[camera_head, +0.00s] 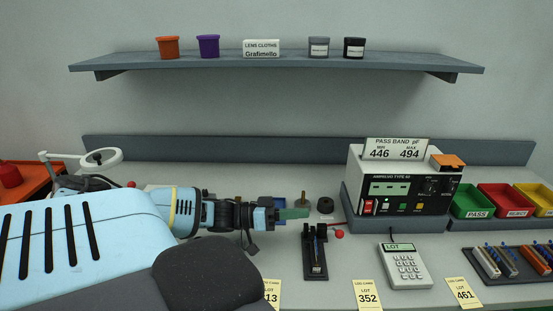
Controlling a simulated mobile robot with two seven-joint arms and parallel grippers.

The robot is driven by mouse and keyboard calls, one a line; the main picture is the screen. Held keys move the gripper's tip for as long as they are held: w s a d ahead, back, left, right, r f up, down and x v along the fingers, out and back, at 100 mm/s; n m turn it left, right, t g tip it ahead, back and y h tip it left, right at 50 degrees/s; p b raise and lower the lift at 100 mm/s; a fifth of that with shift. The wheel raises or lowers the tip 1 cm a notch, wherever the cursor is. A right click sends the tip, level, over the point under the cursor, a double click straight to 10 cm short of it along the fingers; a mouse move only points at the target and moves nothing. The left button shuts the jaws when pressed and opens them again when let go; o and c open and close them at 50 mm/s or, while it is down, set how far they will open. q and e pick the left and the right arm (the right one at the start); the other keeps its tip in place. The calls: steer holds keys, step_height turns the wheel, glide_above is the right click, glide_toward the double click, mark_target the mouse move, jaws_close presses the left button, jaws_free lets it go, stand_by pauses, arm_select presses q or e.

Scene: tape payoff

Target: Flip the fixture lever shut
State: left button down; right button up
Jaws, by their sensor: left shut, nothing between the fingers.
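The fixture (315,270) is a dark narrow block on the bench, right of centre, with upright posts at its back end. Its lever ends in a red ball knob (339,234), which sticks out to the right of the posts. I cannot tell the lever's exact angle. My left gripper (297,213) reaches in from the left and points right. Its greenish fingers are shut and empty, just behind and left of the fixture's posts in the picture, apart from the knob. My right gripper is not in view.
A tester (405,184) and a calculator (406,266) stand right of the fixture. Green, red and yellow bins (504,212) and a component rack (512,276) lie farther right. A brass post (303,198) and a black round part (325,205) stand close behind the fingers.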

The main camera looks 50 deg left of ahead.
arm_select(q)
steer(key=p+v, duration=0.1)
steer(key=v, duration=0.3)
stand_by(0.8)
